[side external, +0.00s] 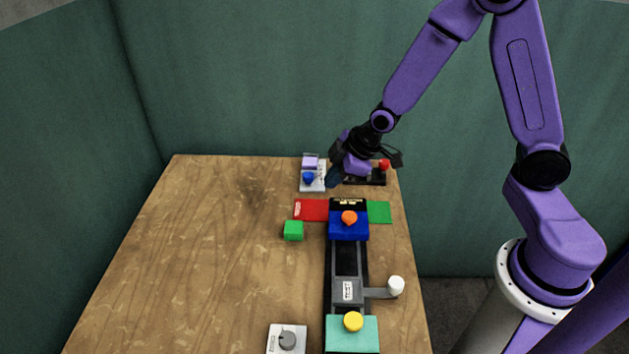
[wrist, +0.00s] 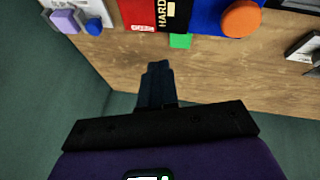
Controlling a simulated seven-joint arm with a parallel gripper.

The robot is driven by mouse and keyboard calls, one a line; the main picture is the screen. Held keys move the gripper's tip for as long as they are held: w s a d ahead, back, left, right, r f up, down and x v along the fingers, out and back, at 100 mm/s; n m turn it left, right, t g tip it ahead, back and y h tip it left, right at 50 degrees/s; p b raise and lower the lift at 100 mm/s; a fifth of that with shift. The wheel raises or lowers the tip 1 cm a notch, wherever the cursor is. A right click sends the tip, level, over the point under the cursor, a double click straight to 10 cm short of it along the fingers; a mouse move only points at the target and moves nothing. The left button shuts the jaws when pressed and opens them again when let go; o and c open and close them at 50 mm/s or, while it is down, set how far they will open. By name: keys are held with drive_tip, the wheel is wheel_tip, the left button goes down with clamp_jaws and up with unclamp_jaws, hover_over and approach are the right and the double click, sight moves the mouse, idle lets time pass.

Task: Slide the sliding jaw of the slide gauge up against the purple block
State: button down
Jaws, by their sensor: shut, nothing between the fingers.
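The slide gauge is a small pale plate (side external: 318,187) at the far edge of the table, and its corner shows in the wrist view (wrist: 101,9). The purple block (side external: 310,161) sits on its far part, also in the wrist view (wrist: 65,21). A blue knob (side external: 308,177) stands just nearer than the block, also in the wrist view (wrist: 94,26). The jaw under the knob is too small to make out, and I cannot tell if it touches the block. My gripper (side external: 333,181) is shut and empty, just right of the gauge, with its fingertips (wrist: 156,68) apart from the knob.
A dark plate with a red knob (side external: 384,164) lies right behind my gripper. Nearer are a blue press block with an orange knob (side external: 349,218), red (side external: 311,210) and green (side external: 378,212) pads, and a green cube (side external: 293,231). The table's left side is clear.

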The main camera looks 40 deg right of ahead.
drive_tip(key=t+h, duration=0.1)
drive_tip(key=t, duration=0.1)
approach(309, 177)
drive_tip(key=shift+w+a+f, duration=0.3)
drive_tip(key=shift+w+f, duration=0.15)
drive_tip(key=shift+f, duration=0.7)
drive_tip(key=shift+w+a+f, duration=0.25)
drive_tip(key=shift+w+f, duration=0.2)
drive_tip(key=shift+f, duration=0.75)
drive_tip(key=shift+w+a+f, duration=0.3)
drive_tip(key=shift+w+f, duration=0.2)
drive_tip(key=shift+f, duration=0.65)
